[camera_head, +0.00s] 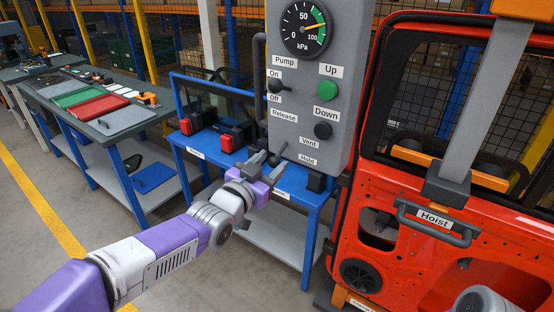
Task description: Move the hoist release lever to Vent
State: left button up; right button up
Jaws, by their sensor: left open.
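The grey control panel (340,125) stands upright at the middle of the view. Its release lever (279,150) is a short dark handle low on the panel, below the Release label (284,116). The Vent label (309,142) is above the Hold label (307,160), both to the right of the lever. The lever's exact setting is hard to tell. My left gripper (267,165) is open at the panel's lower left, its fingers close to the lever. I cannot tell whether they touch it. My right gripper is not in view.
The panel also carries a pressure gauge (304,29), a pump switch (275,86), a green Up button (327,90) and a black Down button (322,131). A red door (420,265) with a hoist handle (434,223) stands close at right. A blue bench (312,197) is behind my gripper.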

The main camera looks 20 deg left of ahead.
aim_at(272, 162)
pick_arm(q)
jog(key=shift+x, duration=1.95)
grip_shut()
